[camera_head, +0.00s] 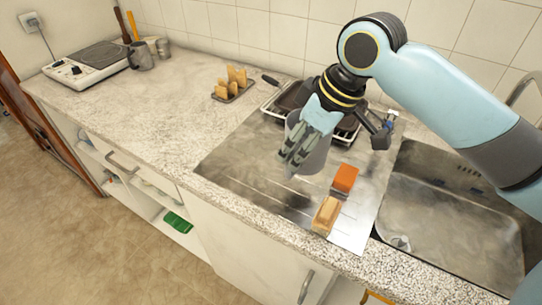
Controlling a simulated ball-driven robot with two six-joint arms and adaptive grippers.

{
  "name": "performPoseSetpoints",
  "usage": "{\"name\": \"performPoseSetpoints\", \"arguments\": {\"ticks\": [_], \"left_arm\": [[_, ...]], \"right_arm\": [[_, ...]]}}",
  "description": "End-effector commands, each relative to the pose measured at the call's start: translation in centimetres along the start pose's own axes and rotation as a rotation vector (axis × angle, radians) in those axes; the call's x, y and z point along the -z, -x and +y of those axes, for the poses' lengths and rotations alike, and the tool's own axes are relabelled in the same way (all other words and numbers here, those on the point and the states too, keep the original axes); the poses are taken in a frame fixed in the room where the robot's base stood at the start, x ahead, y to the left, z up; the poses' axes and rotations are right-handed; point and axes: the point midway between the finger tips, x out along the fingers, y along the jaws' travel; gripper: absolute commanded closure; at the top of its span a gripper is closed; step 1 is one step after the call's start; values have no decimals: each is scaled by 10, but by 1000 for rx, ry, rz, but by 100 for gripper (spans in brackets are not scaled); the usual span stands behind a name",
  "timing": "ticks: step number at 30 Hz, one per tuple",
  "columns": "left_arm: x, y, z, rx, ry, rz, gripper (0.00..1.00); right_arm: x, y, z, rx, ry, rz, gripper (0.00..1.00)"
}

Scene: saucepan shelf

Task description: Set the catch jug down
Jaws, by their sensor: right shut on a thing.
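The catch jug (318,158) looks like a plain grey vessel in the middle of the view. It is over or on the metal drainboard (240,160); I cannot tell whether its base touches the metal. My right gripper (291,160) comes from above and is shut on the jug, its fingers covering the jug's near left side. My left gripper is not in view.
An orange block (345,178) and a wooden brush or block (326,214) lie right of the jug. A dark pan (291,98) sits behind, and the sink (450,225) is at right. A toast rack (233,84) stands behind left. The left worktop (150,115) is mostly clear.

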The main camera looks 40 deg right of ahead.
Motion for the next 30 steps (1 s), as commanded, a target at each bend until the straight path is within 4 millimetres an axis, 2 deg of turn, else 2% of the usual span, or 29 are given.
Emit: {"name": "performPoseSetpoints", "arguments": {"ticks": [1, 3, 9, 13, 21, 30], "left_arm": [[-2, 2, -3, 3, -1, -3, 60], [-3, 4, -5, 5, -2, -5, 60], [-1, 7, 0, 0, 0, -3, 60], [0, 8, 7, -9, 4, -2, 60], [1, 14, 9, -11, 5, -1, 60], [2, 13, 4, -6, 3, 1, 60]], "right_arm": [[12, -12, -1, 4, -8, 5, 100], [24, -27, -1, 4, -6, 3, 100], [44, -56, 1, -1, 0, 0, 100], [45, -65, 1, 0, 0, -3, 100], [32, -97, 2, -2, 1, -2, 100], [31, -99, 3, -3, 1, -1, 100]]}}
